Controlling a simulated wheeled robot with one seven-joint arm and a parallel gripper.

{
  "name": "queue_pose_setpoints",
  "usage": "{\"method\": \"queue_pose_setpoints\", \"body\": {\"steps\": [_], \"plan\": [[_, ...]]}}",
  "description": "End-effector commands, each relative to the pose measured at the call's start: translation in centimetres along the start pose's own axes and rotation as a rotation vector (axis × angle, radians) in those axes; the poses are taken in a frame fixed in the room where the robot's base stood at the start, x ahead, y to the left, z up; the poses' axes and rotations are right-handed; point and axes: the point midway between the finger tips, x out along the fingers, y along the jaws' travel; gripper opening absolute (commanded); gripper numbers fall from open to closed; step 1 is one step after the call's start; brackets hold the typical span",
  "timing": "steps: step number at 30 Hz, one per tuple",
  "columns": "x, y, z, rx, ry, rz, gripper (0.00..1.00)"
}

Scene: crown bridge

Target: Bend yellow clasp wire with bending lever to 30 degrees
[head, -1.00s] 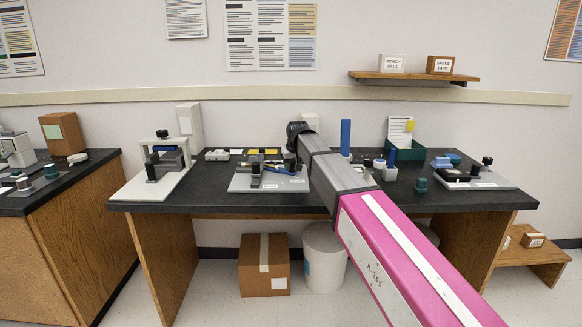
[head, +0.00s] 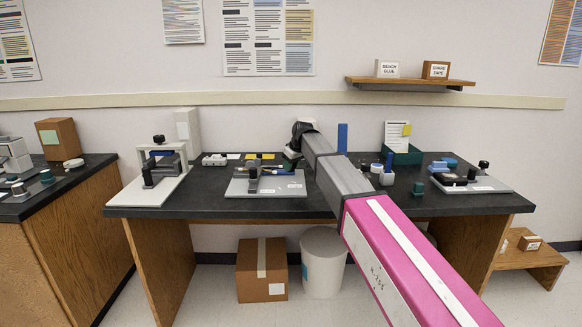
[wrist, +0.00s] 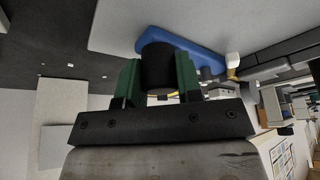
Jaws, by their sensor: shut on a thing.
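The bending jig is a grey plate (head: 238,187) on the dark bench, with a black post (head: 253,181) and white labels. A blue bending lever (wrist: 195,55) reaches across the plate in the wrist view. A black cylindrical knob (wrist: 157,70) stands at its near end. My gripper (wrist: 158,78) has green fingers shut on this knob, one on each side. A small brass-yellow bit (wrist: 232,73) shows beyond the lever under a white cap; I cannot tell whether it is the clasp wire. In the head view my gripper is largely hidden behind my arm, and the wire cannot be made out.
A white press stand (head: 160,170) is left of the jig. Blue-topped holders and a green box (head: 402,158) are right of my arm. Another grey fixture board (head: 490,185) lies at the far right. Bare bench lies in front of the jig.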

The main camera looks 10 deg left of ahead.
Motion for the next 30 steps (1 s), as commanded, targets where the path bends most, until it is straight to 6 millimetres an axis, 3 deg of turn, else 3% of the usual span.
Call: {"method": "queue_pose_setpoints", "body": {"steps": [7,8,9,10,21,30], "plan": [[0.0,0.0,-0.1,0.001,0.001,0.001,0.00],[0.0,0.0,-0.1,0.001,0.001,0.001,0.39],[0.0,0.0,0.0,0.001,0.001,0.001,0.52],[0.0,0.0,0.0,0.001,0.001,0.001,0.58],[-0.5,0.0,0.0,0.002,0.000,0.001,0.58],[-5.5,0.0,0.0,0.002,0.002,0.002,0.58]]}}
